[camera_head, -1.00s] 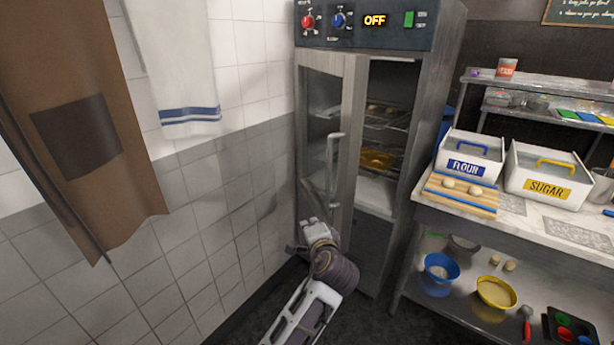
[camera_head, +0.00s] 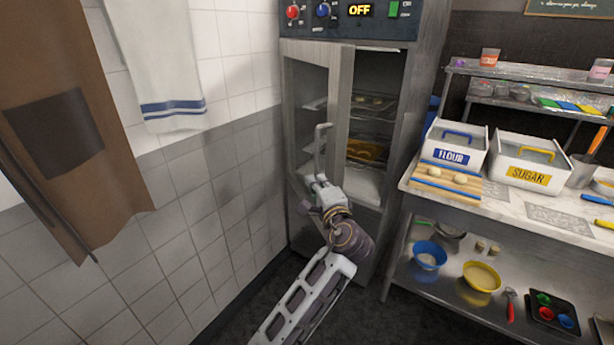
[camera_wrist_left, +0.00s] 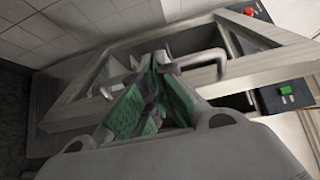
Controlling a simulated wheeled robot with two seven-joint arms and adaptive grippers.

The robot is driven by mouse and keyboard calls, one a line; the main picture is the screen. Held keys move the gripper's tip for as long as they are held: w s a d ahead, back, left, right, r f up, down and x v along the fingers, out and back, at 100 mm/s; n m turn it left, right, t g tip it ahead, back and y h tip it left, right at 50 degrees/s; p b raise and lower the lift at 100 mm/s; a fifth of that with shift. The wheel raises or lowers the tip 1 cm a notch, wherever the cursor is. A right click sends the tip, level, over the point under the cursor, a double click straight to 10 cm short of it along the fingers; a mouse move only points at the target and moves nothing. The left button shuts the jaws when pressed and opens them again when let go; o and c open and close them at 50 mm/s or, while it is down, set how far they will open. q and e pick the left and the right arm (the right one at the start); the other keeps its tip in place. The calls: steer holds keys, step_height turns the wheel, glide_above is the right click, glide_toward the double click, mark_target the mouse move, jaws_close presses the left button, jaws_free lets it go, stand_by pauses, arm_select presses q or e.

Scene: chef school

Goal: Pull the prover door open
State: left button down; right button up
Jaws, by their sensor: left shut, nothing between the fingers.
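The prover is a tall steel cabinet with a control panel (camera_head: 345,20) reading OFF. Its glass-windowed door (camera_head: 337,95) stands partly open, with lit racks showing through the gap on the right. The door handle (camera_head: 321,150) is a vertical bar on the door's front. My left gripper (camera_head: 316,181) is at the handle's lower end in the head view. In the left wrist view my left gripper (camera_wrist_left: 158,75) shows its green-padded fingers closed together, close to the handle bar (camera_wrist_left: 215,75); whether they touch it I cannot tell. My right gripper is out of view.
A steel worktable (camera_head: 480,205) to the right holds a flour bin (camera_head: 452,158), a sugar bin (camera_head: 520,173) and a board with dough. A tiled wall (camera_head: 200,190), towel (camera_head: 155,60) and brown apron (camera_head: 70,130) are on the left. Dark floor shows below.

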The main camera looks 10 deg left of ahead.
arm_select(q)
steer(key=w+a+p, duration=0.1)
steer(key=w+a, duration=0.6)
steer(key=a, duration=0.1)
steer(key=shift+w+a, duration=0.25)
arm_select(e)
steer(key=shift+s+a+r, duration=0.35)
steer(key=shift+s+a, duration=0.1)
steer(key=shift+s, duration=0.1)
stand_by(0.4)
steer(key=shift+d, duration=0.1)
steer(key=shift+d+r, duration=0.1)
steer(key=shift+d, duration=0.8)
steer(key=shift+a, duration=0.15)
